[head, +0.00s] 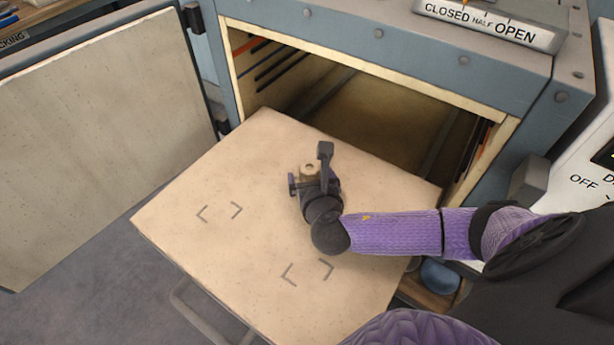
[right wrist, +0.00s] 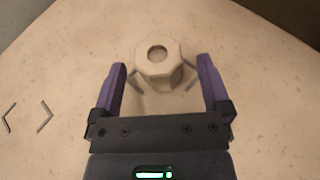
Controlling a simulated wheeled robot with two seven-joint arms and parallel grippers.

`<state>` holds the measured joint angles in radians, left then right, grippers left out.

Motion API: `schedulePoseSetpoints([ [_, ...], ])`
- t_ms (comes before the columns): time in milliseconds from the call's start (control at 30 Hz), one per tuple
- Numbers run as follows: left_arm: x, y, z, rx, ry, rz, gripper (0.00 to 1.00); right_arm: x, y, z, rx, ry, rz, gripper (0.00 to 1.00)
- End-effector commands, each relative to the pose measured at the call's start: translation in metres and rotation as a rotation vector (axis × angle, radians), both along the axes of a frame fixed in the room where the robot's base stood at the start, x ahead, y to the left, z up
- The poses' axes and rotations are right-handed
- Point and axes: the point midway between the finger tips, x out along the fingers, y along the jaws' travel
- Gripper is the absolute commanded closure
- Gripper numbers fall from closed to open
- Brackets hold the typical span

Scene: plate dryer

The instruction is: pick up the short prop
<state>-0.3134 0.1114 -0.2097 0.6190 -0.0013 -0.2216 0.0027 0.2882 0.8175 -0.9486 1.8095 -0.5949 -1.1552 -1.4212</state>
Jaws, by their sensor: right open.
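The short prop is a pale, stubby, many-sided post (right wrist: 158,65) with a round hole in its top. It stands upright on the pulled-out shelf (head: 200,170). In the head view the prop (head: 309,168) shows just beyond my right gripper (head: 308,172), partly hidden by it. In the right wrist view my right gripper (right wrist: 162,80) is open. Its two purple fingers are on either side of the prop's near part, with gaps, and the prop extends beyond the fingertips. I cannot see any contact. My left gripper is not in view.
The dryer's opening (head: 390,120) is behind the shelf, with its open door (head: 100,120) at left. Corner marks (head: 219,212) are drawn on the shelf, with another set (head: 307,272) nearer the front. A label panel (head: 490,25) is above. The shelf's left part is clear.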

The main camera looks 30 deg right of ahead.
Motion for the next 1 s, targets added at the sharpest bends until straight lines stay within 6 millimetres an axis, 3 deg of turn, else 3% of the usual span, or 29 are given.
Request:
schedulePoseSetpoints([
  [33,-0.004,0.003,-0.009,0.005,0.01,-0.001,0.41,0.007,-0.003,-0.009,-0.002,0.001,-0.001,0.02],
  [133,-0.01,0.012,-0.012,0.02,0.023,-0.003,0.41,0.017,-0.007,-0.011,0.0,0.001,0.0,0.02],
  [333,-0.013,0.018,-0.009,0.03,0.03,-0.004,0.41,0.018,-0.007,-0.008,0.001,0.001,0.0,0.02],
  [800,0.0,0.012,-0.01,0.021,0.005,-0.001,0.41,0.017,-0.007,-0.008,0.0,0.001,0.0,0.99],
  [1000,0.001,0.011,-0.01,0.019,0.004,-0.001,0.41,0.017,-0.007,-0.008,0.0,0.001,0.0,1.0],
])
